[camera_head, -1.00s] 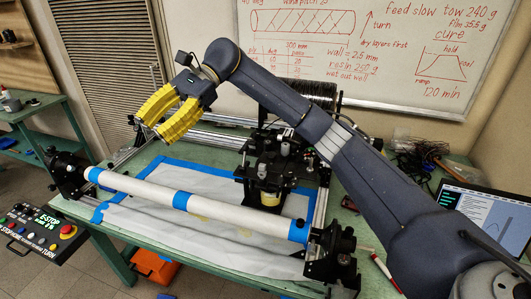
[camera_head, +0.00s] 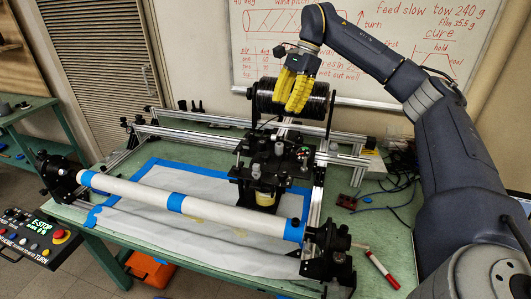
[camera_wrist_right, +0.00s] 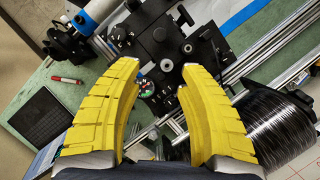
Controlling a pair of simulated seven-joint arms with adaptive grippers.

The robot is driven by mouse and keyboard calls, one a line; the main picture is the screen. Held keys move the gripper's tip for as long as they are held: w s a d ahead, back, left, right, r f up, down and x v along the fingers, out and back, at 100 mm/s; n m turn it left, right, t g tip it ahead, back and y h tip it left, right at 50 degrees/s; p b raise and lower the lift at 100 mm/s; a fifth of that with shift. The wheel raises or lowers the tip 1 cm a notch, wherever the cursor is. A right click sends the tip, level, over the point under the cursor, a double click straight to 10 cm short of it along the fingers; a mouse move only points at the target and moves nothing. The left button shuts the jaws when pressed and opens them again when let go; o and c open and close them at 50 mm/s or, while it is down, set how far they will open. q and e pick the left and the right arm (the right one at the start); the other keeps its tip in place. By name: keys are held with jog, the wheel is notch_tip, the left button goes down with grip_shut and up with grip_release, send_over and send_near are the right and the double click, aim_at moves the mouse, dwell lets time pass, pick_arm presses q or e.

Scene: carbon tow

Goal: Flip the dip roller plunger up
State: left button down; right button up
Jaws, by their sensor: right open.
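The black winding carriage (camera_head: 270,165) stands on its rails over the sheeted table, with small knobs and posts on top and a pale yellow cup (camera_head: 264,196) at its front. I cannot tell which small part is the dip roller plunger or how it is set. My right gripper (camera_head: 286,107), with yellow ribbed fingers, is open and empty above the back of the carriage, in front of the tow spool. In the right wrist view, the carriage top (camera_wrist_right: 165,38) lies beyond and between the open fingertips (camera_wrist_right: 157,66). My left gripper is out of view.
The black tow spool (camera_head: 318,103) stands close behind the right gripper. The white mandrel (camera_head: 205,206) with blue bands crosses the front. A red marker (camera_head: 381,268) lies at the right. An E-stop panel (camera_head: 38,240) is at lower left.

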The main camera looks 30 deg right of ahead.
aim_at(267, 153)
jog(key=x, duration=1.6)
jog(key=shift+a+f, duration=0.2)
jog(key=shift+f, duration=0.1)
grip_shut()
jog(key=shift+f, duration=0.1)
